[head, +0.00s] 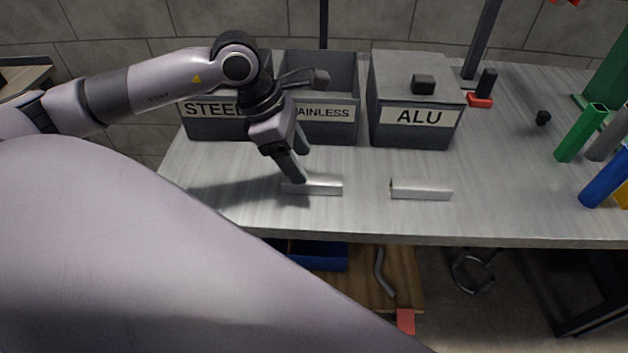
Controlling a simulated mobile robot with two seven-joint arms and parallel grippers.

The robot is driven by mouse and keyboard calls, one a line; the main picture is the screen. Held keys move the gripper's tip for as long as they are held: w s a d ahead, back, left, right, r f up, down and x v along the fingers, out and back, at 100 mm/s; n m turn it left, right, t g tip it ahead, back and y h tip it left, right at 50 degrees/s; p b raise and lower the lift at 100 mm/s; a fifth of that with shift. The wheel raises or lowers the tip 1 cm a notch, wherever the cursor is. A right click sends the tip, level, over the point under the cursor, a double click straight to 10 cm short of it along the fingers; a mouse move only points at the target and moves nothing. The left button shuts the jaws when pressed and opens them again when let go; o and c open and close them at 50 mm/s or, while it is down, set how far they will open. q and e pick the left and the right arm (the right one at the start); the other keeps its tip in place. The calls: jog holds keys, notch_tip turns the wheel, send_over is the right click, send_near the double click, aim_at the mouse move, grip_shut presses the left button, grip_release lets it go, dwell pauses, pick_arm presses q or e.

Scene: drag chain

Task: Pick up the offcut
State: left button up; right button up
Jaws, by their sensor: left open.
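Two silvery metal offcuts lie on the grey workbench top. The left offcut (322,186) lies below the STAINLESS bin, and my left gripper (299,168) is over its left end. The gripper points down with its fingers apart, and I cannot tell whether they touch the offcut. Part of the left offcut's end is hidden by a finger. The right offcut (421,190) lies apart, below the ALU bin, with nothing touching it. My right gripper is not in view.
Along the back stand a STEEL bin (208,126), an open STAINLESS bin (321,132) and a lidded ALU bin (413,134). Green (580,134) and blue (606,183) tubes are at the right. The bench (500,215) is clear between offcuts and tubes.

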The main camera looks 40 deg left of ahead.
aim_at(309, 175)
pick_arm(q)
jog(key=x, duration=0.5)
jog(key=shift+s+d, duration=0.1)
jog(key=shift+d, duration=0.05)
grip_shut()
jog(key=shift+r, duration=0.1)
notch_tip(309, 175, up, 20)
jog(key=p, duration=0.1)
dwell(0.3)
